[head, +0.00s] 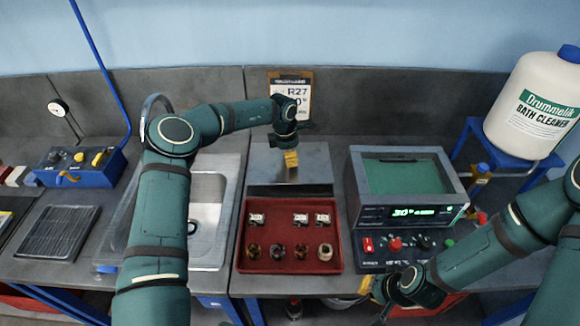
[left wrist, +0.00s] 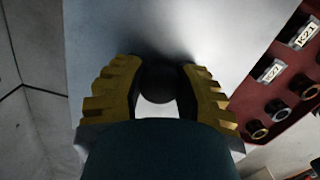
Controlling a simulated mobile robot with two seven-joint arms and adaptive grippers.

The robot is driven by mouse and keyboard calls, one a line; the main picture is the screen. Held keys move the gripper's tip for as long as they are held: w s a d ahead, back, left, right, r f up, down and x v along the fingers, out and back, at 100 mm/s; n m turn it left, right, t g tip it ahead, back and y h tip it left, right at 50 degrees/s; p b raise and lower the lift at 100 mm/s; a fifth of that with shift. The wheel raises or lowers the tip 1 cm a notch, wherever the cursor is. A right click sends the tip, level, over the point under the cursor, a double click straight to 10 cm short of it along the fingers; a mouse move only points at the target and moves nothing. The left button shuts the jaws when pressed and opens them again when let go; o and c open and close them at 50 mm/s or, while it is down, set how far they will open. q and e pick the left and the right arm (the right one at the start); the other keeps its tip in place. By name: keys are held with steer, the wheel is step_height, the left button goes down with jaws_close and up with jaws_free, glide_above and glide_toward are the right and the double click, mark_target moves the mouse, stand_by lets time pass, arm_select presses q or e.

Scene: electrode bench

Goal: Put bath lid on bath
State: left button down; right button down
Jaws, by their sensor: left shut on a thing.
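The bath (head: 455,170) is a grey box with a green interior, a lit display and knobs in front; its top is open. The bath lid (head: 316,160) looks like a flat light-grey plate behind the red tray, left of the bath. It also fills the middle of the left wrist view (left wrist: 225,30). My left gripper (head: 291,165), with yellow fingers, is over the plate. In the left wrist view its fingers (left wrist: 158,85) are shut on the lid's dark round knob. My right gripper (head: 368,286) is low in front of the bath, partly hidden by its own arm.
A red tray (head: 240,235) with several labelled pieces and rings is in front of the lid. A sink (head: 205,215) is at left. A bath cleaner jug (head: 530,105) stands on a blue stand at right. A hanging R27 card (head: 303,95) is behind my left gripper.

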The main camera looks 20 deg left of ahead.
arm_select(q)
steer(key=shift+r, duration=3.5)
steer(key=shift+f, duration=0.1)
